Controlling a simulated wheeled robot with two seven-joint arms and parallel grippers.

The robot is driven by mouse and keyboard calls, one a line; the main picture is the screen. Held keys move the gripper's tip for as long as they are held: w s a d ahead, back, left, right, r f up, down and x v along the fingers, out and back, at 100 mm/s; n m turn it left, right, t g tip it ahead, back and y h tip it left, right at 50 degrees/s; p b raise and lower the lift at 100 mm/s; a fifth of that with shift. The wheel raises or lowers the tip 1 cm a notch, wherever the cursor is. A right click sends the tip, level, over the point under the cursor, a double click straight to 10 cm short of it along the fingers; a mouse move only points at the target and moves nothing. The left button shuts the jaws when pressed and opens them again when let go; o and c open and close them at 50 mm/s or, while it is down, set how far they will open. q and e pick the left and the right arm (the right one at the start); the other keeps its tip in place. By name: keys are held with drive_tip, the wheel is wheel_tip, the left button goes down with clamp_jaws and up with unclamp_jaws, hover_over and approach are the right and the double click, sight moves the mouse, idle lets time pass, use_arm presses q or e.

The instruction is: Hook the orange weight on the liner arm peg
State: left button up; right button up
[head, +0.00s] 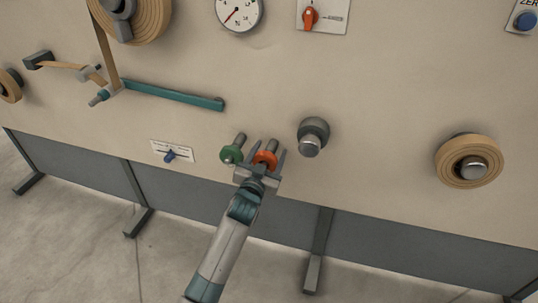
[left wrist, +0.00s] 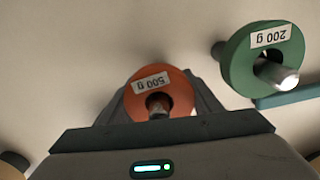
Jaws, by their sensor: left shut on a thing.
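The orange weight (head: 265,158) is a ring on a short metal peg (head: 272,145) low on the panel. In the left wrist view the orange weight (left wrist: 181,92) shows a "500 g" label, with a peg end in its hole. My left gripper (head: 266,160) is shut on the orange weight, one finger on each side. The teal liner arm (head: 175,95) lies on the panel up and left, sloping slightly down to the right. A small peg-like part (head: 98,98) sits near its left end; I cannot tell whether it is the liner arm peg. My right gripper is not in view.
A green weight (head: 231,154), labelled "200 g" in the left wrist view (left wrist: 236,62), hangs on a peg close left of my gripper. A grey knob (head: 312,137) and a tan roll (head: 468,162) stick out to the right. A small blue-lever plate (head: 171,153) is at left.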

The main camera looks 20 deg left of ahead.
sight(264, 163)
use_arm(q)
drive_tip(key=shift+s, duration=0.15)
